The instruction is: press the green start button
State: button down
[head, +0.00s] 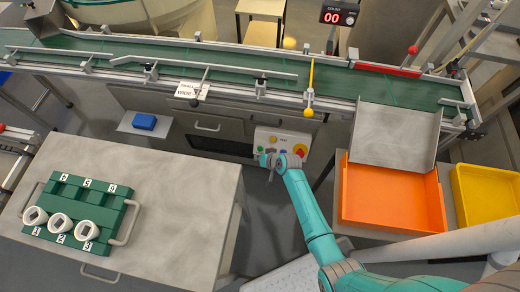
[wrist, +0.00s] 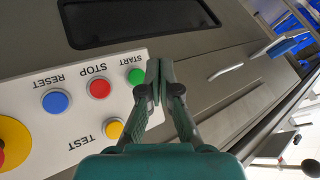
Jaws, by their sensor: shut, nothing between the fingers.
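The green start button (wrist: 136,76) sits at the end of the top row on a white control panel (wrist: 60,130), under the label START. My gripper (wrist: 159,68) is shut and empty. In the wrist view its fingertips appear just beside the green button, on the side away from the red one; I cannot tell whether they touch the panel. In the head view my gripper (head: 268,162) is in front of the panel (head: 285,138) and covers part of it.
The panel also carries a red STOP button (wrist: 98,88), a blue RESET button (wrist: 56,101), a yellow TEST button (wrist: 113,129) and a larger red-and-yellow knob (wrist: 12,145). A conveyor (head: 220,62) runs above. An orange bin (head: 385,195) stands to the right.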

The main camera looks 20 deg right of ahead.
jog(key=shift+w+d+f, duration=0.4)
jog(key=shift+w, duration=0.2)
jog(key=shift+w+d+f, duration=0.35)
jog(key=shift+w+f, duration=0.05)
jog(key=shift+w, duration=0.15)
dwell(0.8)
jog(key=shift+w+d+f, duration=0.2)
jog(key=shift+w, duration=0.1)
jog(key=shift+w+d+f, duration=0.15)
jog(key=shift+w+d, duration=0.05)
jog(key=shift+w, duration=0.05)
dwell(0.8)
jog(key=shift+s+a, duration=0.1)
jog(key=shift+s+a+r, duration=0.3)
jog(key=shift+s+r, duration=0.1)
jog(key=shift+s, duration=0.05)
jog(key=shift+s, duration=0.1)
dwell(0.4)
jog(key=shift+s+a+r, duration=0.6)
jog(key=shift+s+r, duration=0.05)
jog(key=shift+s, duration=0.2)
jog(key=shift+s+a+r, duration=0.6)
jog(key=shift+s, duration=0.25)
